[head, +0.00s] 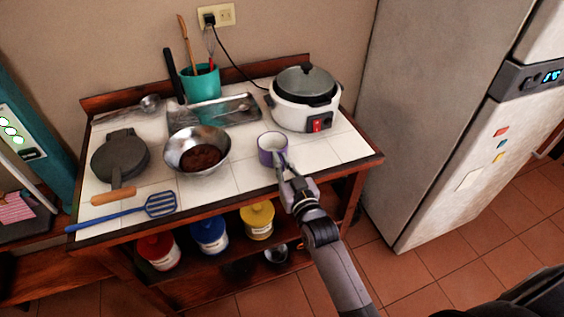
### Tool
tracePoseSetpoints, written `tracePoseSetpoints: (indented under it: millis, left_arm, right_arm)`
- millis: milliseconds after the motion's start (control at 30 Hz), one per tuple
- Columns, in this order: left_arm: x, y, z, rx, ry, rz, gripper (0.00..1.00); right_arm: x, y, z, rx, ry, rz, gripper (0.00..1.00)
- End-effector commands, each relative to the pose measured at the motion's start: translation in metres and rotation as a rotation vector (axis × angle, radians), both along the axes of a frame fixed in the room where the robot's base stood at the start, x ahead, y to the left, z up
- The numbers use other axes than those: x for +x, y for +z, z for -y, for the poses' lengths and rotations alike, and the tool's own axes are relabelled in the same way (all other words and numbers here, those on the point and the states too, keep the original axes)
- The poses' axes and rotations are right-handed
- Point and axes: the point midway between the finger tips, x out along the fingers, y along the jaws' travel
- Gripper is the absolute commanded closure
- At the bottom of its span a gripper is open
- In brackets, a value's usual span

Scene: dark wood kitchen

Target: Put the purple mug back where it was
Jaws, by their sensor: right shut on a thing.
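The purple mug (268,150) is upright, at the front right part of the tiled table top, in front of the rice cooker. My right gripper (284,165) reaches in from the lower right and is shut on the mug's near right side. The fingers hide part of that side. I cannot tell whether the mug's base touches the tiles. My left gripper is not in view.
A metal bowl (184,158) with dark contents stands left of the mug. Behind are a white rice cooker (290,112), a metal tray (240,104) and a teal utensil holder (202,84). Bare tiles (345,148) lie to the right. A fridge (430,130) stands right of the table.

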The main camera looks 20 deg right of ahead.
Motion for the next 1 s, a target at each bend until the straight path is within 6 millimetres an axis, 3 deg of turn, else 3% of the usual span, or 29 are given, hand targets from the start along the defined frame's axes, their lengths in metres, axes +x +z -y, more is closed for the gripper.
tracePoseSetpoints:
  millis: [233,267,533,900,1000]
  left_arm:
    - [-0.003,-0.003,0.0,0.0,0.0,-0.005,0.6]
    - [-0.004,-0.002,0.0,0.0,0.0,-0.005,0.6]
    - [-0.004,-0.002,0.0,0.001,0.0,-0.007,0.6]
    - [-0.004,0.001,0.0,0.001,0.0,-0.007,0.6]
    - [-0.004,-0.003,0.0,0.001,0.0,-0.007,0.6]
  right_arm:
    - [0.0,-0.003,0.0,0.0,0.0,0.002,1.0]
    - [0.0,-0.003,0.0,0.0,0.0,0.0,0.89]
    - [0.0,-0.003,0.0,0.0,0.0,-0.001,0.71]
    - [0.0,0.003,0.0,0.0,0.0,0.001,0.71]
    - [-0.012,-0.002,0.001,0.0,0.0,-0.002,0.71]
